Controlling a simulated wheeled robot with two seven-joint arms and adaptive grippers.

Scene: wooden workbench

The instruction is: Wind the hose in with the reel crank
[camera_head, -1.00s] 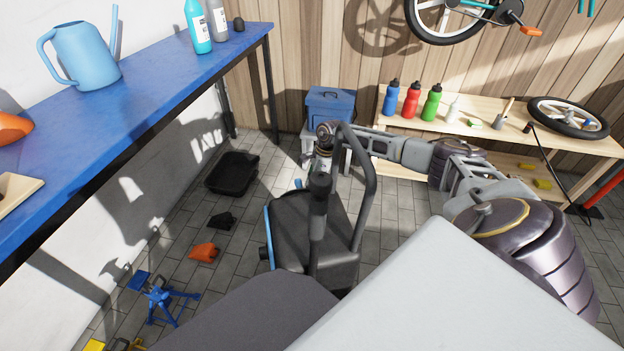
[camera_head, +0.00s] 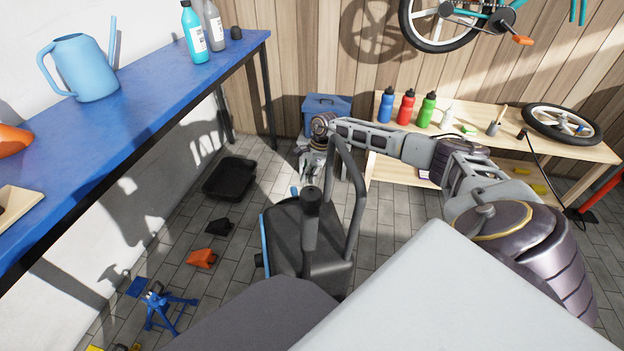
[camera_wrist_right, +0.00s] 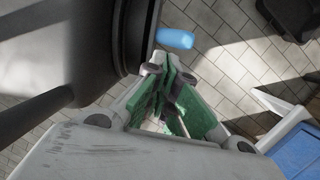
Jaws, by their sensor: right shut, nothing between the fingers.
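The hose reel (camera_head: 285,240) is a black unit with a blue edge, standing on the tiled floor in the middle of the head view. A black handle loop (camera_head: 358,200) rises from it, with a thick-topped black upright (camera_head: 310,235) in front. My right gripper (camera_head: 308,175) is just beyond the reel, its fingers shut and empty. In the wrist view its green-padded fingers (camera_wrist_right: 178,100) are close together beside the dark reel (camera_wrist_right: 85,45). A short blue piece (camera_wrist_right: 175,38) shows past the fingertips; I cannot tell whether it is the crank's grip. My left gripper is not in view.
A blue toolbox (camera_head: 327,112) stands behind the gripper, close to my right wrist. A blue workbench (camera_head: 150,95) runs along the left wall, a wooden bench (camera_head: 470,142) with bottles at the back right. A black tray (camera_head: 230,178) and orange wedge (camera_head: 202,258) lie on the floor.

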